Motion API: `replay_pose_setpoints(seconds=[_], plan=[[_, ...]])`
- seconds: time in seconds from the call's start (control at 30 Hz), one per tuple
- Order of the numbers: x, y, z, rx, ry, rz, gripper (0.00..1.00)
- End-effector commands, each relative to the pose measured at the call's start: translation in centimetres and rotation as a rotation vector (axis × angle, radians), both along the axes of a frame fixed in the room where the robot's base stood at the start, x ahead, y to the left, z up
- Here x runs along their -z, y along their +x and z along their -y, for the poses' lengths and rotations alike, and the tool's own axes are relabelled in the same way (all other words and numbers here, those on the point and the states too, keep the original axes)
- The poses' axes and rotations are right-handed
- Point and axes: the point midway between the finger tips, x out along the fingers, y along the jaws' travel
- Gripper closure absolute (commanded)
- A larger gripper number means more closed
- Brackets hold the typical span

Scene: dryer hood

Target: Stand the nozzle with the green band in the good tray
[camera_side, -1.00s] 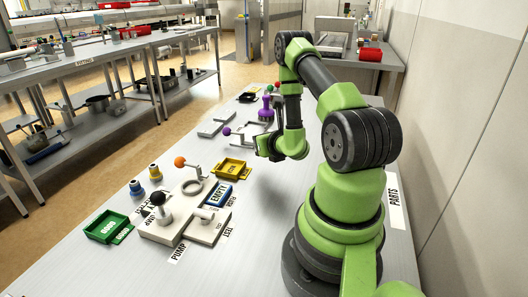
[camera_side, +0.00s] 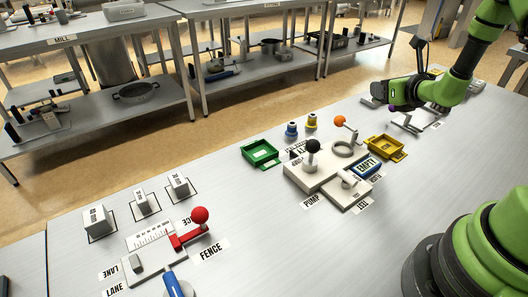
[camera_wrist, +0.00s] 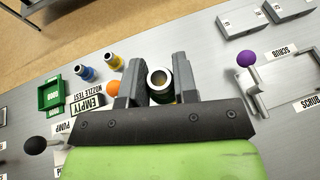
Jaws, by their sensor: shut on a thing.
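My gripper (camera_wrist: 157,76) is shut on a nozzle (camera_wrist: 161,90); its round open end with a pale rim faces the wrist camera. Its band colour is not clear to me. In the side view my gripper (camera_side: 377,96) is above the far right of the bench, and the nozzle cannot be made out there. The green good tray (camera_side: 260,153) lies on the bench left of the pump block, away from my gripper. It also shows in the wrist view (camera_wrist: 51,95), and it looks empty.
A blue-banded nozzle (camera_side: 291,130) and a yellow-banded nozzle (camera_side: 311,121) stand behind the pump block (camera_side: 300,178).

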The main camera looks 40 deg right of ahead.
Motion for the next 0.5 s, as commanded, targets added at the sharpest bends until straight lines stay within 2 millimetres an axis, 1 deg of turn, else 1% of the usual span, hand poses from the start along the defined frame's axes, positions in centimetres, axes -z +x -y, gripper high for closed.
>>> replay_pose_setpoints(seconds=[0.03, 0.07, 0.1, 0.17, 0.2, 0.27, 0.3, 0.33, 0.37, 0.4, 0.5], plan=[[-0.4, 2.4, -2.1, -0.125, -0.008, 0.005, 1.00], [-0.6, 3.6, -3.4, -0.199, -0.010, 0.004, 1.00], [-0.8, 5.0, -5.2, -0.299, -0.010, 0.003, 1.00], [-0.9, 6.8, -8.0, -0.446, -0.009, 0.001, 1.00], [-1.0, 7.8, -9.8, -0.539, -0.009, 0.002, 1.00], [-1.0, 9.0, -12.6, -0.676, -0.008, 0.000, 1.00], [-0.9, 9.7, -14.5, -0.767, -0.006, 0.000, 1.00], [-0.9, 10.1, -16.0, -0.836, -0.006, 0.001, 1.00], [-0.7, 10.5, -17.5, -0.905, -0.005, 0.000, 1.00], [-0.5, 10.9, -19.4, -0.994, -0.003, 0.000, 1.00], [0.0, 11.3, -23.4, -1.177, 0.000, -0.001, 1.00]])
